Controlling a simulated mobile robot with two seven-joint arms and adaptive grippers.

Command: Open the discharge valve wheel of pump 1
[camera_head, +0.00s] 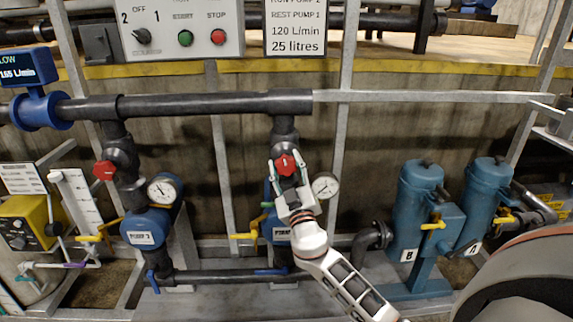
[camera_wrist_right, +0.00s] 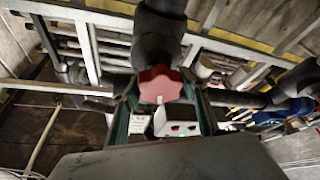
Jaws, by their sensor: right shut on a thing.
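A red valve wheel (camera_head: 285,164) sits on the dark vertical pipe above the middle pump (camera_head: 278,228), whose small label is hard to read. My right gripper (camera_head: 284,168) comes up from below with its fingers on either side of this wheel, shut on it. In the right wrist view the lobed red wheel (camera_wrist_right: 159,85) sits between the two green-edged fingers of the right gripper (camera_wrist_right: 160,95), with the dark valve body behind it. A second red wheel (camera_head: 104,170) is on the left pump's pipe, apart from the gripper. My left gripper is not in view.
A pressure gauge (camera_head: 325,186) is close to the right of the gripped wheel. A yellow-handled valve (camera_head: 243,236) is at its lower left. Blue filter housings (camera_head: 416,205) stand to the right. A horizontal dark pipe (camera_head: 215,104) and a control panel (camera_head: 185,30) are above.

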